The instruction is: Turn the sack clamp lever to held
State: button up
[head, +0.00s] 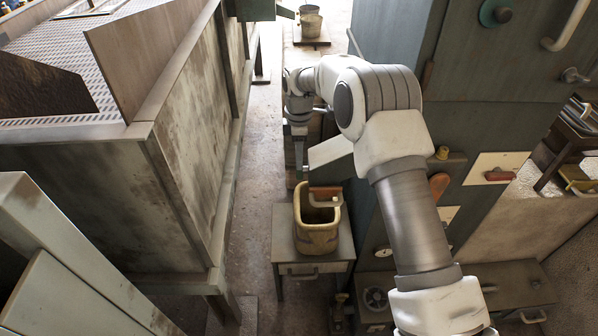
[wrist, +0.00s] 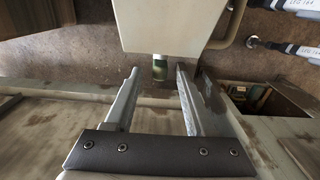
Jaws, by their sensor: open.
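In the wrist view my gripper (wrist: 158,70) is open, its two pale fingers apart. In the head view my gripper (head: 299,150) hangs pointing down beside the pale chute (head: 331,150). A yellowish open sack or bin (head: 318,238) stands below it on a small table, with a reddish-brown part at its back rim. The clamp itself and the lever's position cannot be made out.
A grey-green cabinet (head: 475,130) with knobs and handles stands right of my arm. A large worn wooden and metal machine (head: 190,130) fills the left. A narrow floor aisle (head: 255,170) runs between them. The small table (head: 285,251) carries the sack or bin.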

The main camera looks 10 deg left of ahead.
aim_at(299, 179)
notch_tip(299, 179, down, 6)
jog(key=shift+f, duration=0.2)
jog(key=shift+c, duration=0.2)
grip_shut()
